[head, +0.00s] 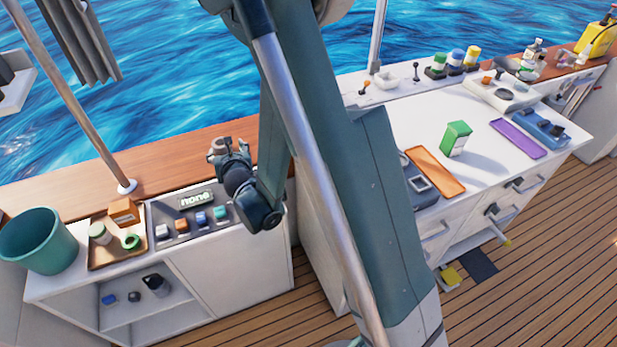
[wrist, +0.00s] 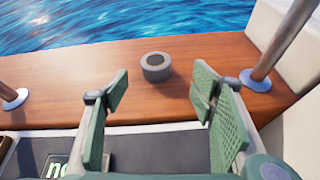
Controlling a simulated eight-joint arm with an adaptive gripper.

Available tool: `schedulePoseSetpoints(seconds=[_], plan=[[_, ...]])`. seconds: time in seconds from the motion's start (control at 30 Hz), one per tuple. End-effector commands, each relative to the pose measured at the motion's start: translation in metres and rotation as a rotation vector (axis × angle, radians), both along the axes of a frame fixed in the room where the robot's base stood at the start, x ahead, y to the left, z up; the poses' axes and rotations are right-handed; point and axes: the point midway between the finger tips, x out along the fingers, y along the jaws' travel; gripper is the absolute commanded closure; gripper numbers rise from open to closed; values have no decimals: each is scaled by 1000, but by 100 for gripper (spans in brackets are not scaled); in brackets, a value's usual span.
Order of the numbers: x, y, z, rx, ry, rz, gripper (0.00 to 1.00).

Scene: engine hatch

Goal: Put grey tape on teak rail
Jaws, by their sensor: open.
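The grey tape (wrist: 157,72) is a short dark-grey roll with a round hole facing up. The rail also shows along the water side in the head view (head: 75,190). My gripper (wrist: 161,92) is open, with a green pad on each side and nothing between them. The tape lies just beyond the fingertips, between them in the picture and apart from both. In the head view my gripper (head: 222,148) is over the rail, and I cannot make out the tape there.
A metal post stands on a white base (head: 127,187) on the rail, left of my gripper. Below are a panel with a "none" display (head: 196,199) and coloured blocks, a tray (head: 103,257) with small items, and a green bucket (head: 40,243). A white counter (head: 480,130) stands right.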

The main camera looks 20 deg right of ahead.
Motion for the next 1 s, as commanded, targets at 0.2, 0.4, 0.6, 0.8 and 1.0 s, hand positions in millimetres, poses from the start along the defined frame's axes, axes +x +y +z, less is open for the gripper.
schedulePoseSetpoints(seconds=[0.2, 0.4, 0.6, 0.8, 1.0], plan=[[-10, -18, 27, 163, 31, -95, 43], [-24, -36, 54, 343, 60, -203, 43], [-42, -53, 79, 520, 85, -315, 43], [-63, -69, 101, 695, 108, -430, 43], [-86, -85, 122, 867, 125, -550, 43]])
